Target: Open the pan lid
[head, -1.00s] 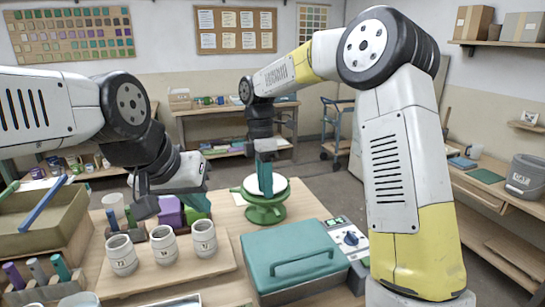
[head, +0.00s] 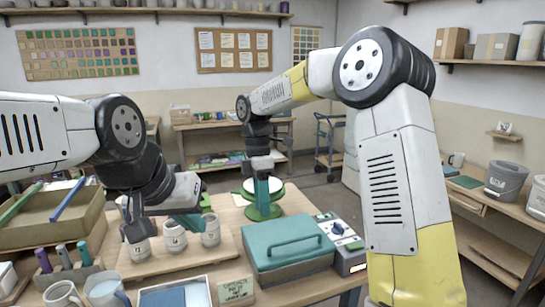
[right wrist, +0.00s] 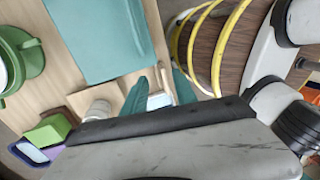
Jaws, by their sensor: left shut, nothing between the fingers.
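The pan is a teal box with a flat lid (head: 285,232) and a bar handle (head: 295,246). It sits shut on the table in the head view. The lid also shows at the top of the right wrist view (right wrist: 92,38). My left gripper (head: 188,223) is shut and empty, low among the jars to the left of the pan. Its fingers are partly hidden by its own dark wrist. My right gripper (head: 262,190) is behind the pan, in front of the green banding wheel. Its teal fingers (right wrist: 168,85) look apart and empty in the right wrist view.
Several grey jars (head: 174,237) stand on a board left of the pan. A control box (head: 343,243) touches the pan's right side. The green wheel (head: 262,210) is behind it.

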